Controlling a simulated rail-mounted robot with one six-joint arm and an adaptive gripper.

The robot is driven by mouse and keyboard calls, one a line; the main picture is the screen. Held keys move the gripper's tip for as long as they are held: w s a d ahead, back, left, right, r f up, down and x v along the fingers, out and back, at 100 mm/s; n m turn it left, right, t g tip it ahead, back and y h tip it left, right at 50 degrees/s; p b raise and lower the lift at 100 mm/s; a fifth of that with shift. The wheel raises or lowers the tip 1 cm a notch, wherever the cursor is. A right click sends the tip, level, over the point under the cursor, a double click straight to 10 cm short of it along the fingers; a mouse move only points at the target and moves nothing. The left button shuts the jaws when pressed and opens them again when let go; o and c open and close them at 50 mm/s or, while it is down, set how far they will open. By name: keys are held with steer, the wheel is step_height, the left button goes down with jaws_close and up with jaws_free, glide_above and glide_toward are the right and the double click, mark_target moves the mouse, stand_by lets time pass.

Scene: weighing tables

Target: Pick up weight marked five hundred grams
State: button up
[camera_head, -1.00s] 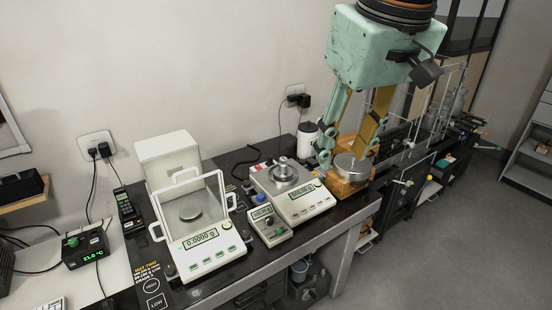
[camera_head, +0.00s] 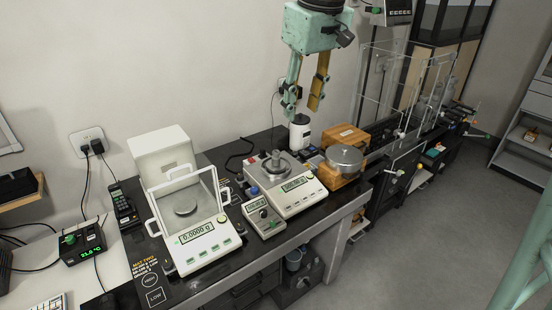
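My gripper (camera_head: 302,110) is open, with two separated fingers pointing down. It appears above or in front of a white cylindrical container with a dark top (camera_head: 299,134). Nothing shows between the fingers. A small metal weight with a knob (camera_head: 276,158) appears to stand on the round pan of the middle balance (camera_head: 298,199), to the lower left of my gripper. No five-hundred-gram marking is readable on any piece.
A balance with a clear shield (camera_head: 205,242) stands at the left, with a white box (camera_head: 160,152) behind it. A small grey device (camera_head: 262,216) sits in front of the middle balance. A clear-walled frame (camera_head: 385,80) rises at the right. The dark table (camera_head: 172,284) is crowded.

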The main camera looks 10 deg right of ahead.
steer(key=w+f+n+p, duration=0.1)
steer(key=w+f, duration=0.3)
steer(key=w, duration=0.5)
steer(key=w+f+n+p, duration=0.15)
steer(key=w+f, duration=0.25)
steer(key=w, duration=0.5)
steer(key=n+g+p, duration=0.1)
steer(key=n+p, duration=0.1)
steer(key=p, duration=0.1)
glide_above(276, 152)
steer(key=d, duration=0.1)
step_height(276, 152, down, 15)
steer(key=shift+s+y, duration=0.3)
steer(key=shift+s, duration=0.15)
steer(key=shift+f, duration=0.1)
steer(key=shift+w+a+f, duration=0.1)
steer(key=shift+a+f, duration=0.05)
steer(key=shift+f, duration=1.25)
steer(key=shift+w+a+f, duration=0.1)
steer(key=shift+w+f, duration=0.05)
steer(key=shift+f, duration=1.2)
steer(key=shift+w+a+f, duration=0.1)
steer(key=shift+a+f, duration=0.05)
steer(key=shift+f, duration=1.25)
steer(key=shift+f, duration=0.1)
steer(key=shift+w+a+f, duration=0.1)
steer(key=shift+f, duration=2.35)
